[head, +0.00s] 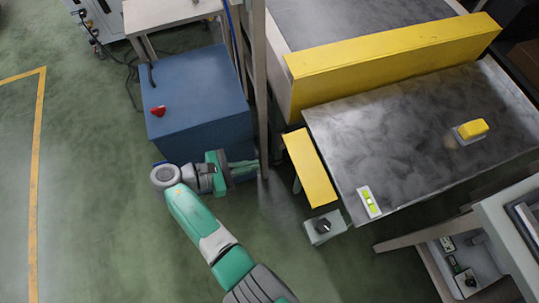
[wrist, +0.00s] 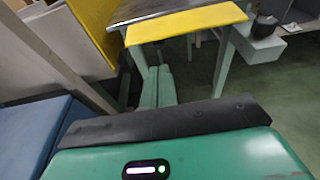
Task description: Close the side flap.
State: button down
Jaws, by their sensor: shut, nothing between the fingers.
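The side flap (head: 310,168) is a narrow yellow panel along the left end of the grey metal table (head: 415,125). Its yellow face shows from above; I cannot tell its exact tilt. In the wrist view the flap (wrist: 187,24) crosses the top, just below the table edge. My gripper (head: 257,164) is to the left of the flap, apart from it, beside a metal post. In the wrist view my gripper (wrist: 157,72) points toward the flap, its fingers together and empty.
A blue cabinet (head: 198,100) with a red knob (head: 158,111) stands left of my gripper. An upright post (head: 260,90) is close to the fingers. A grey box with a black knob (head: 324,228) sits below the flap. A yellow guard (head: 395,62) crosses the table. Green floor is open at left.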

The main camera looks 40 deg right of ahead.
aim_at(308, 168)
jog(key=b+x, duration=0.2)
jog(key=x, duration=0.8)
jog(key=shift+b, duration=0.35)
jog(key=shift+s, duration=0.15)
